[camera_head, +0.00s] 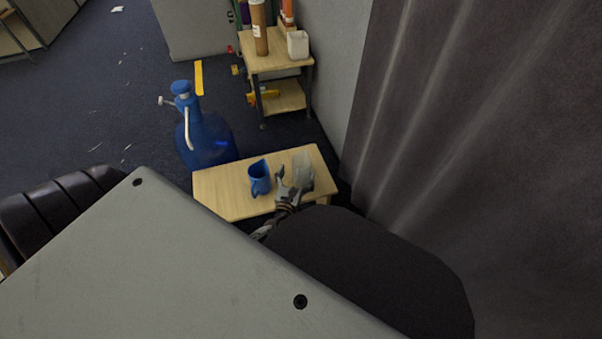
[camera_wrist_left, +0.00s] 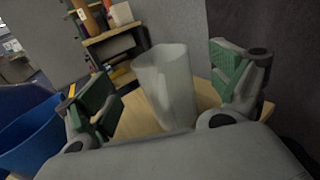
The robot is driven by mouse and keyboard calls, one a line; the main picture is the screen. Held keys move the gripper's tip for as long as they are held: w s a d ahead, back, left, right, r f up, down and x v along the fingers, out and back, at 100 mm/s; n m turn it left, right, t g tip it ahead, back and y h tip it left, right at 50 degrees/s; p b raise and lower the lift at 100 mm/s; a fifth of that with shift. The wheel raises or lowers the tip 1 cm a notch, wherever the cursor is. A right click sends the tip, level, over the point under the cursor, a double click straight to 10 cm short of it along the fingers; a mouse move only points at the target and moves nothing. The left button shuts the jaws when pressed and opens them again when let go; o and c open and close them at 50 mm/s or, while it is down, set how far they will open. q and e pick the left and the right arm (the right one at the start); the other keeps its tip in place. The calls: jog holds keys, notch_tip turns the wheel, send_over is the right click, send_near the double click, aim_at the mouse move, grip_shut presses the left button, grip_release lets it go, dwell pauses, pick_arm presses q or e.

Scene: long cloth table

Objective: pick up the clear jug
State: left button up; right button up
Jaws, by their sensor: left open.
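The clear jug (camera_head: 304,168) stands upright on the small wooden table (camera_head: 225,190), near its right end. My left gripper (camera_head: 288,181) is at the jug's near left side in the head view and hides part of it. In the left wrist view, the whitish, see-through jug (camera_wrist_left: 168,88) stands between the two green-padded fingers of my left gripper (camera_wrist_left: 163,82). The fingers are wide open, with a gap visible on each side of the jug. My right gripper is not in view.
A blue jug (camera_head: 260,180) stands just left of my left gripper; a blue shape also fills the wrist view's left edge (camera_wrist_left: 28,132). A large blue water bottle (camera_head: 207,140) is beyond the table. A shelf (camera_head: 275,62) stands behind, a dark curtain (camera_head: 480,110) to the right.

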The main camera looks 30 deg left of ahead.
aim_at(301, 158)
pick_arm(q)
jog(key=x, duration=0.1)
jog(key=b+x, duration=0.1)
jog(key=x, duration=0.3)
jog(key=shift+w+r+b, duration=0.1)
jog(key=shift+r+b, duration=0.25)
jog(key=shift+b, duration=0.05)
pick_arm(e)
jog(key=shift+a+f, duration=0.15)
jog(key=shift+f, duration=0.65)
pick_arm(q)
jog(key=c, duration=1.4)
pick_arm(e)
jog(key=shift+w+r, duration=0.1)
pick_arm(q)
jog(key=shift+r, duration=0.2)
jog(key=shift+c, duration=0.2)
